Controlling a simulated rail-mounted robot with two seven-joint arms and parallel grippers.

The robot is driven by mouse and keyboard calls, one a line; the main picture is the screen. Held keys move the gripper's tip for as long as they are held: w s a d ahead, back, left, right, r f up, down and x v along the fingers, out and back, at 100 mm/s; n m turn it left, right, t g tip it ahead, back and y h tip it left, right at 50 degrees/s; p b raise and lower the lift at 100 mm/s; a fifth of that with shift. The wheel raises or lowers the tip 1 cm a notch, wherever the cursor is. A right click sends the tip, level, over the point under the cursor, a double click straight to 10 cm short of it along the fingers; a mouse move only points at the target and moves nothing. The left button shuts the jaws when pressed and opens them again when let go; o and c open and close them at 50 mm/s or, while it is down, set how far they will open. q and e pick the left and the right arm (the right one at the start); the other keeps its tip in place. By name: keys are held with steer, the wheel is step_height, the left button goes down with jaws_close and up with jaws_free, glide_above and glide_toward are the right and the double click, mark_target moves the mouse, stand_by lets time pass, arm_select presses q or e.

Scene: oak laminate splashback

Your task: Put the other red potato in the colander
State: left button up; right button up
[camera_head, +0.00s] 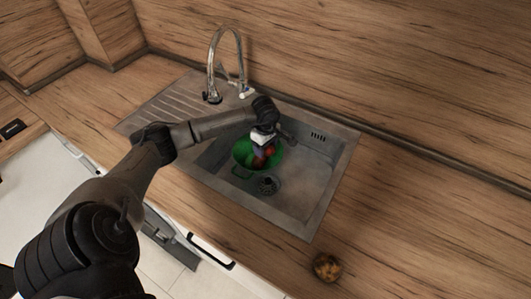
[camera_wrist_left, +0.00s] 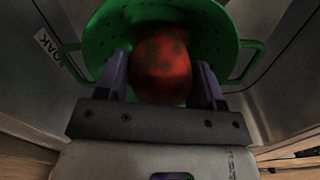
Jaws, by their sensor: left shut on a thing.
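The green colander (camera_head: 241,157) sits in the sink basin; its rim and one handle show in the head view, and both handles show in the left wrist view (camera_wrist_left: 250,45). My left gripper (camera_head: 262,150) reaches down into the sink over the colander. In the left wrist view a mottled red potato (camera_wrist_left: 162,66) is between the two fingers of my left gripper (camera_wrist_left: 163,88), with the colander's perforated bowl behind it. In the head view red shows around the fingertips, partly hidden by the gripper; I cannot tell whether it is one potato or two. My right gripper is not in view.
The steel sink (camera_head: 312,195) has a drain (camera_head: 267,185) in front of the colander. A tall curved faucet (camera_head: 212,65) stands behind the sink. A brownish-yellow round item (camera_head: 327,267) lies on the wooden counter (camera_head: 420,220) near its front edge. The counter at right is clear.

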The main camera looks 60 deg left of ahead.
mark_target(266, 151)
arm_select(q)
steer(key=shift+d+f, duration=0.1)
steer(key=shift+f, duration=1.75)
steer(key=shift+f+b, duration=0.1)
steer(key=shift+b, duration=0.3)
steer(key=o, duration=1)
steer(key=shift+r, duration=0.45)
step_height(266, 151, up, 11)
steer(key=shift+r+p, duration=0.2)
steer(key=shift+p, duration=0.75)
